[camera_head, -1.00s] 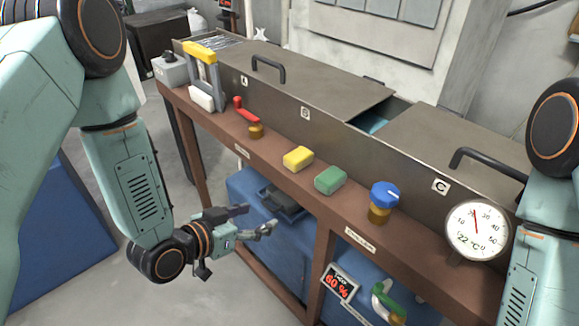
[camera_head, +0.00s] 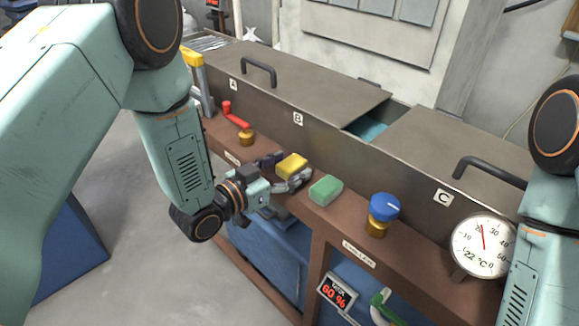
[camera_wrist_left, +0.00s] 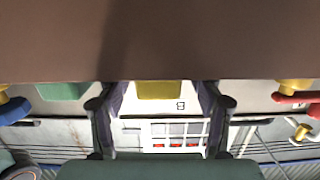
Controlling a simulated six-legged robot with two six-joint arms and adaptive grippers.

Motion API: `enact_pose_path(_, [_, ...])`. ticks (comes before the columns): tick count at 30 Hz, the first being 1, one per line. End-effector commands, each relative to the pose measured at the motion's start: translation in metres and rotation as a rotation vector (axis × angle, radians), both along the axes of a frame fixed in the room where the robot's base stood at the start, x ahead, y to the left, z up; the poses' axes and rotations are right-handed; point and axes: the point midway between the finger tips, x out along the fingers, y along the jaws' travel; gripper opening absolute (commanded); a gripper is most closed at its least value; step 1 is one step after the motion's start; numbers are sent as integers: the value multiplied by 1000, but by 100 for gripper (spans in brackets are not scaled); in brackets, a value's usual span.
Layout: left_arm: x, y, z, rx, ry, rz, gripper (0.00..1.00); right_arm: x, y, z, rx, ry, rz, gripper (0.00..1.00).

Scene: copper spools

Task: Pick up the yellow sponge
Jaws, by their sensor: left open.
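The yellow sponge (camera_head: 292,165) lies on the brown ledge in front of the metal bins. My left gripper (camera_head: 282,173) is open at the near side of the sponge, one finger toward each end of it. In the left wrist view the sponge (camera_wrist_left: 160,89) appears between the two spread fingers (camera_wrist_left: 160,97), with space on both sides. I cannot tell whether either finger touches it. My right gripper is out of view; only part of that arm shows at the right edge.
A green sponge (camera_head: 326,190) lies close to the right of the yellow one. A blue knob (camera_head: 384,207) and a dial thermometer (camera_head: 483,246) stand further right. A red lever (camera_head: 236,116) on a brass base is to the left. The metal bins (camera_head: 318,134) rise behind the ledge.

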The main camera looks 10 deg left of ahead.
Motion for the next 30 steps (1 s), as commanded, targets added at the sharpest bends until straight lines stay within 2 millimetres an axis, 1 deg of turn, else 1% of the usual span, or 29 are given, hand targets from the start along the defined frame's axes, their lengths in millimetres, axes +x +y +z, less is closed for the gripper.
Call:
enact_pose_path(3, [6, -4, -1, 1, 0, -1, 66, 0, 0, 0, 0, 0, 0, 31])
enact_pose_path(9, [8, -4, -1, 0, 0, -1, 66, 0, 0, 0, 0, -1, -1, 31])
enact_pose_path(26, [9, -3, -1, 1, 2, -1, 18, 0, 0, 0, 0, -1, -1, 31])
enact_pose_path(30, [9, -3, -1, 1, 2, -1, 17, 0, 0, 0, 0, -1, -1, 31])
